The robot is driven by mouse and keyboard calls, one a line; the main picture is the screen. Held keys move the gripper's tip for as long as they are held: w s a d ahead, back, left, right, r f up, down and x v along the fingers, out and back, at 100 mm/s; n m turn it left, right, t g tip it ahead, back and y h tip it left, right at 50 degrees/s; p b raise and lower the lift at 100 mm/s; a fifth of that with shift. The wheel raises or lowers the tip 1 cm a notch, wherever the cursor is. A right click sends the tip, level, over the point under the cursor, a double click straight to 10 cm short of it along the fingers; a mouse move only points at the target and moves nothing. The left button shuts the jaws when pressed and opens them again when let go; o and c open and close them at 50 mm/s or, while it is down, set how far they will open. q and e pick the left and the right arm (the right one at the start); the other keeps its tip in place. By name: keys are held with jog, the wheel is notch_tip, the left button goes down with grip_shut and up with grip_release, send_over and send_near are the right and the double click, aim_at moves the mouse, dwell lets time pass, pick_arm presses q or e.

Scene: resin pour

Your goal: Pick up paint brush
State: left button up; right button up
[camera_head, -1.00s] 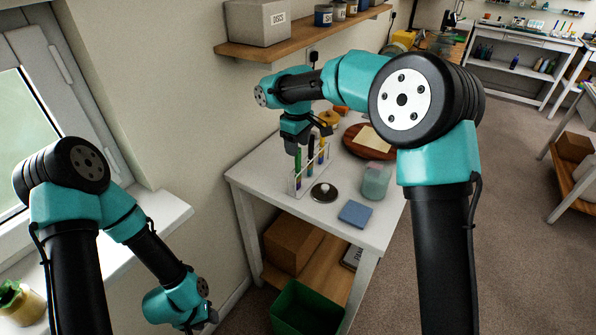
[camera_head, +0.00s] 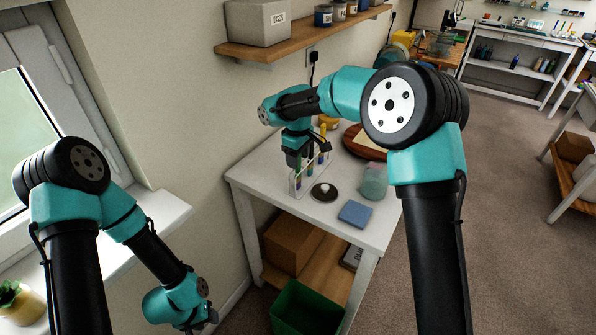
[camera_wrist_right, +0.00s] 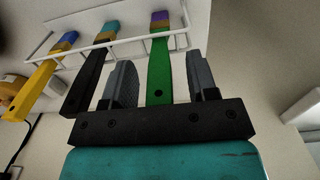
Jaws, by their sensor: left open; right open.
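Several paint brushes stand in a pale rack (camera_head: 293,187) on the white table. In the right wrist view, a green-handled brush (camera_wrist_right: 159,70) with a purple tip is between the two fingers of my open right gripper (camera_wrist_right: 164,85), with gaps on both sides. A black-handled brush (camera_wrist_right: 88,78) is just left of the fingers, and a yellow-handled brush (camera_wrist_right: 40,83) is farther left. In the head view, my right gripper (camera_head: 296,160) is down at the rack and partly hides the brushes. My left gripper (camera_head: 208,320) is open and empty, low beside the windowsill.
A dark round lid (camera_head: 323,193), a blue sponge (camera_head: 355,213) and a greenish cup (camera_head: 374,182) sit on the white table (camera_head: 270,165) near the rack. A brown round board (camera_head: 362,146) lies behind. A shelf (camera_head: 300,38) is above, and a green bin (camera_head: 304,309) is below.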

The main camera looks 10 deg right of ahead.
jog(key=shift+c, duration=0.2)
grip_shut()
dwell(0.4)
jog(key=shift+r, duration=0.1)
notch_tip(320, 180, up, 18)
dwell(0.5)
dwell(0.5)
